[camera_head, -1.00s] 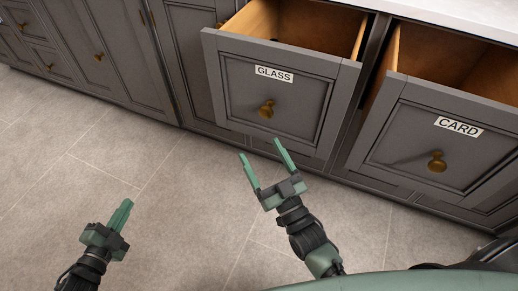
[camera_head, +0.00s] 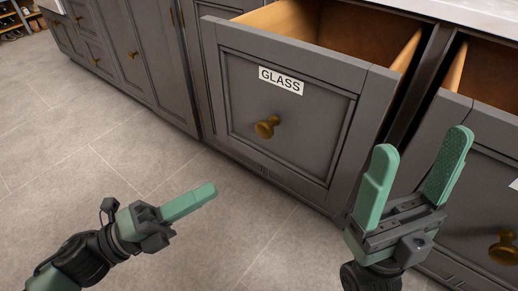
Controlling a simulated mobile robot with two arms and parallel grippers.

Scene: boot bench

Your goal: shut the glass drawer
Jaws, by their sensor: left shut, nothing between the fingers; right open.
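The glass drawer (camera_head: 238,92) has a grey panelled front with a white GLASS label (camera_head: 281,80) and a round brass knob (camera_head: 266,127). It is pulled open and its wooden inside shows. My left gripper (camera_head: 208,190) is shut and empty, in front of the drawer, to the lower left of the knob and apart from it. My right gripper (camera_head: 420,160) is open and empty. It appears in front of the gap between the glass drawer and the drawer to its right. I cannot tell whether it touches either front.
To the right another drawer (camera_head: 455,130) stands open, with a brass knob (camera_head: 502,250). Closed grey cabinets (camera_head: 150,60) run along the left. A pale worktop (camera_head: 470,14) lies above the drawers. The tiled floor (camera_head: 70,150) at left is clear.

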